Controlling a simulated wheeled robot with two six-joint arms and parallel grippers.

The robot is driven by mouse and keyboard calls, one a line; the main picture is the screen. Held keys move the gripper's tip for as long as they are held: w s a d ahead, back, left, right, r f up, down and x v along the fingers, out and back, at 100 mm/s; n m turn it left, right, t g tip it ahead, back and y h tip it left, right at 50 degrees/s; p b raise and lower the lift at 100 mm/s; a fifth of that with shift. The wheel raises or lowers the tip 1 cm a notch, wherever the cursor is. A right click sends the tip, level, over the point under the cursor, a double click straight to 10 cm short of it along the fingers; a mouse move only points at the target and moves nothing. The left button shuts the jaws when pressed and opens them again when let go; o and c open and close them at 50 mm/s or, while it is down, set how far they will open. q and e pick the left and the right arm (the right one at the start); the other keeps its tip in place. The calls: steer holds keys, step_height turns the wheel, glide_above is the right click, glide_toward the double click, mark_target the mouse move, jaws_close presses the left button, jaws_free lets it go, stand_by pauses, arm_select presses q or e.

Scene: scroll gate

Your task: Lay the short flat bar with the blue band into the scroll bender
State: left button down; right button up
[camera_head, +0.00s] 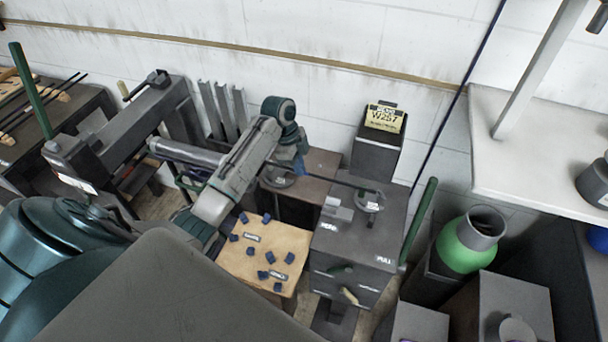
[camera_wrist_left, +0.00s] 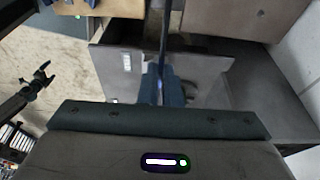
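My left gripper (camera_head: 299,167) hangs over the gap between the wooden-topped stand and the grey machine block. It is shut on a thin dark bar (camera_head: 335,181), which reaches right toward the round fitting (camera_head: 368,203) on the block. I take this block (camera_head: 341,246), labelled PULL, for the scroll bender. I cannot tell whether the bar touches the fitting. In the left wrist view the bluish fingers (camera_wrist_left: 164,84) close around the bar (camera_wrist_left: 164,35). A blue band cannot be told apart from the fingers. My right gripper is not in view.
A tan board (camera_head: 262,275) with several small blue pieces lies left of the block. A green post (camera_head: 418,221) rises at the block's right. A green cylinder (camera_head: 464,247) stands farther right. A dark box with a yellow W257 card (camera_head: 384,118) stands behind.

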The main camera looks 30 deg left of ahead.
arm_select(q)
step_height(320, 180, down, 12)
steer(key=b, duration=0.6)
steer(key=shift+s+a+r, duration=0.2)
steer(key=shift+s+r, duration=0.05)
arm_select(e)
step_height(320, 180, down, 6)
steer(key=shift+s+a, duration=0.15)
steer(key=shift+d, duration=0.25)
arm_select(q)
steer(key=shift+r, duration=0.1)
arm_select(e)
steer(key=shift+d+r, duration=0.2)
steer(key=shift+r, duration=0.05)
